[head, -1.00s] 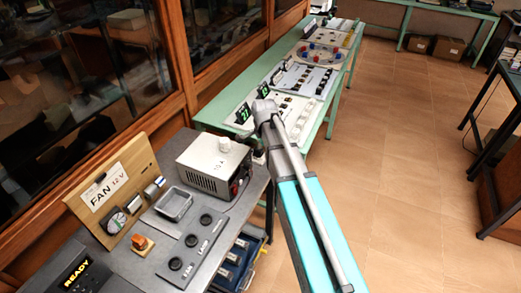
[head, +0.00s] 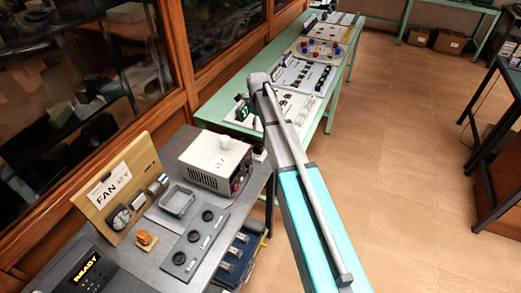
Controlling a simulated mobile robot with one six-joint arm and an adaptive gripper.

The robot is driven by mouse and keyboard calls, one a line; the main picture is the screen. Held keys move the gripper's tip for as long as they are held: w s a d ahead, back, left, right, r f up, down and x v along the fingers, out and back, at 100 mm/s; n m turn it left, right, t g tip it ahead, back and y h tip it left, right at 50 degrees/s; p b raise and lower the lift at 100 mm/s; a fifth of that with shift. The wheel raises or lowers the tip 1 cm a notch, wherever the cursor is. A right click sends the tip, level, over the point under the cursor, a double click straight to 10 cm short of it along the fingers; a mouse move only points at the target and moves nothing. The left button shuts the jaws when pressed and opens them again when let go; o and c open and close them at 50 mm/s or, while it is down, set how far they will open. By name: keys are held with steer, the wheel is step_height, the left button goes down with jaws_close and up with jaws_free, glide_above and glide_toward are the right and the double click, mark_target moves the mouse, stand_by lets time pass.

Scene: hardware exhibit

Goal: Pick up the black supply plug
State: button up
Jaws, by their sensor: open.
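I cannot make out a black supply plug for certain. A white box like a power supply (head: 208,160) stands on the grey bench, with small dark and red fittings on its right-hand face too small to tell apart. A grey panel (head: 193,240) in front of it has three round black sockets or knobs in a row. My arm (head: 290,150) rises from the lower right to a grey joint right of the bench. My gripper does not show; the rest of the arm past that joint is hidden.
On the grey bench (head: 160,262) are a FAN board (head: 118,185), a shallow grey tray (head: 177,200), an orange switch (head: 146,240) and a READY display (head: 88,270). A blue drawer (head: 240,258) is below. A green table (head: 225,105) with panels stands behind.

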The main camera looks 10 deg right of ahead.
mark_target(258, 146)
steer(key=shift+f, duration=0.2)
step_height(258, 146, down, 8)
steer(key=b, duration=0.8)
steer(key=shift+f+b, duration=0.15)
steer(key=shift+b, duration=0.2)
steer(key=shift+a+f+b, duration=0.15)
steer(key=shift+f+b, duration=2.45)
jaws_close()
